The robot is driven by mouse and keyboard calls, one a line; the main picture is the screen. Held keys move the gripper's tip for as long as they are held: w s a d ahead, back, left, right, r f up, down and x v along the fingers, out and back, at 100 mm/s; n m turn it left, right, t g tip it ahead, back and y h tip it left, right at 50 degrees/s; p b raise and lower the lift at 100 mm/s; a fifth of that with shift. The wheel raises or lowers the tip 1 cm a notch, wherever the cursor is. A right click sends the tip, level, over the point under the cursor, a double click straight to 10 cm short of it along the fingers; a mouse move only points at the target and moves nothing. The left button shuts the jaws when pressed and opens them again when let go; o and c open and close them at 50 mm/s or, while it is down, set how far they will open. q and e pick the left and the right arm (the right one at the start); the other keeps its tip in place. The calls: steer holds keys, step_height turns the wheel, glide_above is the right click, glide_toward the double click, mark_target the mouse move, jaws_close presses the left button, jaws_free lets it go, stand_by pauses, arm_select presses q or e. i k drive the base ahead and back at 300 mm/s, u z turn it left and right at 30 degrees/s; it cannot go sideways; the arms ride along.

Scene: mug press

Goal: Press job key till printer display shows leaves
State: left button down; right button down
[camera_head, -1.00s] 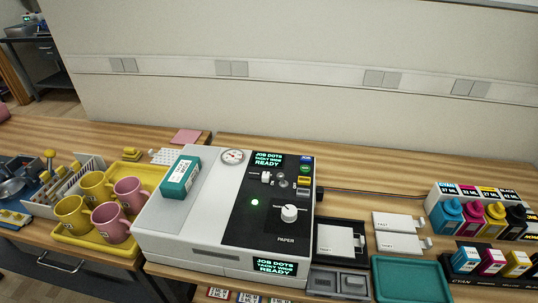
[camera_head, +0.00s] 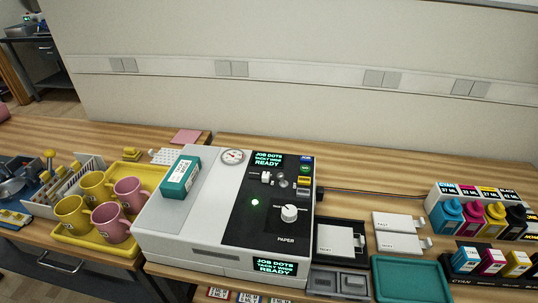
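The printer (camera_head: 165,225) is a white box with a black control panel in the middle of the bench. Its upper display (camera_head: 268,160) reads "JOB DOTS", a blurred line that looks like "TACKY WIDE", and "READY". The front display (camera_head: 273,267) shows the same text. A white knob (camera_head: 289,213) sits above the word "PAPER". A green light glows on the panel. Neither gripper is in view.
A teal box (camera_head: 180,177) lies on the printer's left top. A yellow tray (camera_head: 78,240) with yellow and pink mugs stands left. Black trays, white cards, a teal tray (camera_head: 410,282) and ink bottles (camera_head: 480,218) fill the right. The bench behind the printer is mostly clear.

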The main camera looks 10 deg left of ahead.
mark_target(304, 159)
steer(key=k, duration=0.5)
steer(key=z, duration=1.1)
steer(key=i, duration=0.65)
steer(key=u, duration=1.1)
